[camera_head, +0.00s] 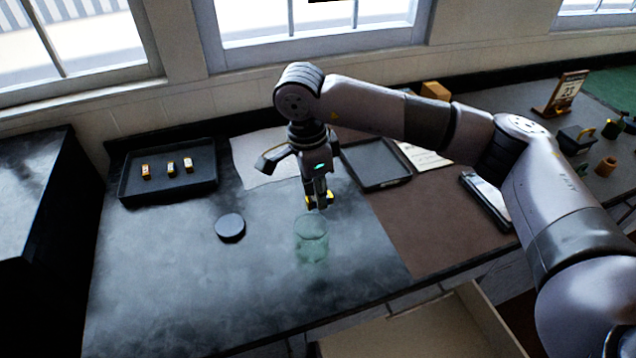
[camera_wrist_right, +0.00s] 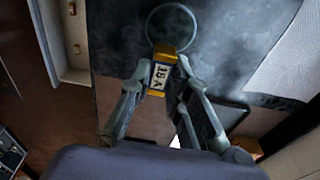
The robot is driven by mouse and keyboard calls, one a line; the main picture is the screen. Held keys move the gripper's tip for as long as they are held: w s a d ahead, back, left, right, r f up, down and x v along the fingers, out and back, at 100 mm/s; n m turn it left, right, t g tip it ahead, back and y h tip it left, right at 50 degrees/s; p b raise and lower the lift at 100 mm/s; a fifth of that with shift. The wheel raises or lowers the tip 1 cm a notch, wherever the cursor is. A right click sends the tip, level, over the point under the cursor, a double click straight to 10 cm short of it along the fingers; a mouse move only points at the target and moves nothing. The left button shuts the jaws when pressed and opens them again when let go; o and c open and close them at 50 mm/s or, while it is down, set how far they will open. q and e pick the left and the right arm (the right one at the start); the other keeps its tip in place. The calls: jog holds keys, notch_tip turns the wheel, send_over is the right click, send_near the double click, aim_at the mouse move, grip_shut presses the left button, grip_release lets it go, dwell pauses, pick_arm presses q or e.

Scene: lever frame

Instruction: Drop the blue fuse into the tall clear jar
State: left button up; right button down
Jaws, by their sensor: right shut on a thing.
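My right gripper (camera_head: 318,203) points down above the counter, shut on a small fuse. In the right wrist view the fuse (camera_wrist_right: 162,72) sits between the fingertips (camera_wrist_right: 155,88), with amber ends and a white label reading "15A"; I see no blue on it. The tall clear jar (camera_head: 311,246) stands upright on the dark counter, just below and in front of the fingertips in the head view. Its round rim (camera_wrist_right: 147,25) shows in the wrist view, with the fuse overlapping its near edge. The fuse appears above the rim, not inside. My left gripper is not in view.
A dark tray (camera_head: 130,190) at the back left holds three small fuses. A round black lid (camera_head: 230,227) lies left of the jar. An empty dark tray (camera_head: 375,163) is behind right. An open drawer (camera_head: 420,335) juts out in front. The front left counter is clear.

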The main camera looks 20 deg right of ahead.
aim_at(311, 199)
jog(key=shift+f, duration=0.6)
jog(key=shift+s, duration=0.1)
jog(key=c, duration=1.4)
grip_release()
jog(key=shift+c, duration=0.2)
jog(key=shift+r, duration=0.15)
notch_tip(311, 199, up, 12)
jog(key=a, duration=0.1)
jog(key=shift+a, duration=0.25)
jog(key=shift+f, duration=0.2)
